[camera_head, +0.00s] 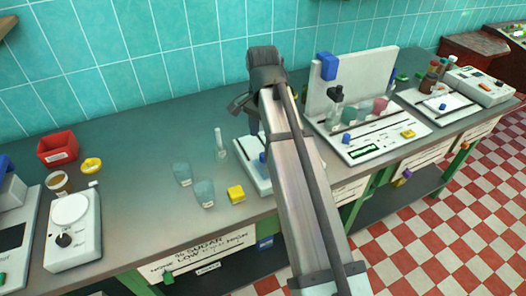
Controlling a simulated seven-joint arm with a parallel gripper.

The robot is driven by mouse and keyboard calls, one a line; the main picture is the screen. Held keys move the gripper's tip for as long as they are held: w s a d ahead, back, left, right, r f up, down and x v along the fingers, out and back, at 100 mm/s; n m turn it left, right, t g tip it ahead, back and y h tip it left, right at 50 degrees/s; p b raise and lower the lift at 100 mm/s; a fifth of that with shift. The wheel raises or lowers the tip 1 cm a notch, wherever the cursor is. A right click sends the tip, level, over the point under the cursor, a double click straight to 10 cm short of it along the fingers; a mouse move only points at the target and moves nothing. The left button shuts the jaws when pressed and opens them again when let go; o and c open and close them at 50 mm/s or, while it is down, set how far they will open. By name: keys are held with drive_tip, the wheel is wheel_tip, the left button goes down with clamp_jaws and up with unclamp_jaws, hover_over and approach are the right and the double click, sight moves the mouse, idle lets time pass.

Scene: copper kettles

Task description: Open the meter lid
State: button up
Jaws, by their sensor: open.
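My arm reaches up across the picture from the bottom, and my dark gripper (242,106) hangs near its far end, above the back of the counter. It is open, with nothing seen between its fingers. A white device (250,164) with a blue knob lies below the gripper, partly hidden by my arm. To the right is a larger white device (372,146) with a green display and an upright pale panel (365,75) with a blue block on its top left corner. I cannot tell which device is the meter, nor make out a separate lid.
A white scale (72,232) and red bin (57,149) are left. Another white device (480,86) is far right. The counter's left middle is mostly clear.

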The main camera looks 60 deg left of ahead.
sight(263, 154)
wheel_tip(263, 154, down, 8)
drive_tip(key=shift+r, duration=0.1)
idle(0.4)
drive_tip(key=shift+c, duration=0.4)
clamp_jaws()
